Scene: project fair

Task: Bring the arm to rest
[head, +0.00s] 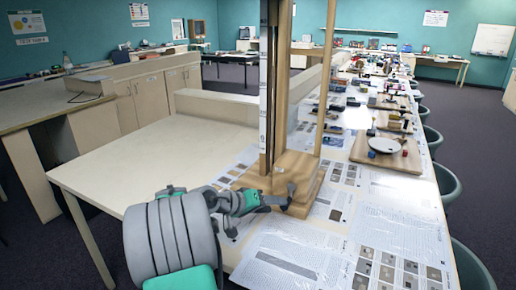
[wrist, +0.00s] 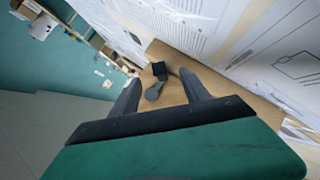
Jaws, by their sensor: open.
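My arm (head: 170,232), grey with green parts, reaches in from the bottom of the head view over the long pale table (head: 130,165). My gripper (head: 284,200) is at the wooden base of a tall wooden stand (head: 283,172); whether it touches the base I cannot tell. In the wrist view the two dark fingers of my gripper (wrist: 161,88) stand apart. Between and beyond them are a dark block (wrist: 160,70) and a grey rounded piece (wrist: 153,92) against a wooden surface. Nothing is seen held between the fingers.
Printed sheets (head: 290,262) lie on the table around the stand. A wooden board with a white plate (head: 383,145) is to the right, with many small items farther back. Chairs (head: 446,180) line the right edge. The table's left part is bare.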

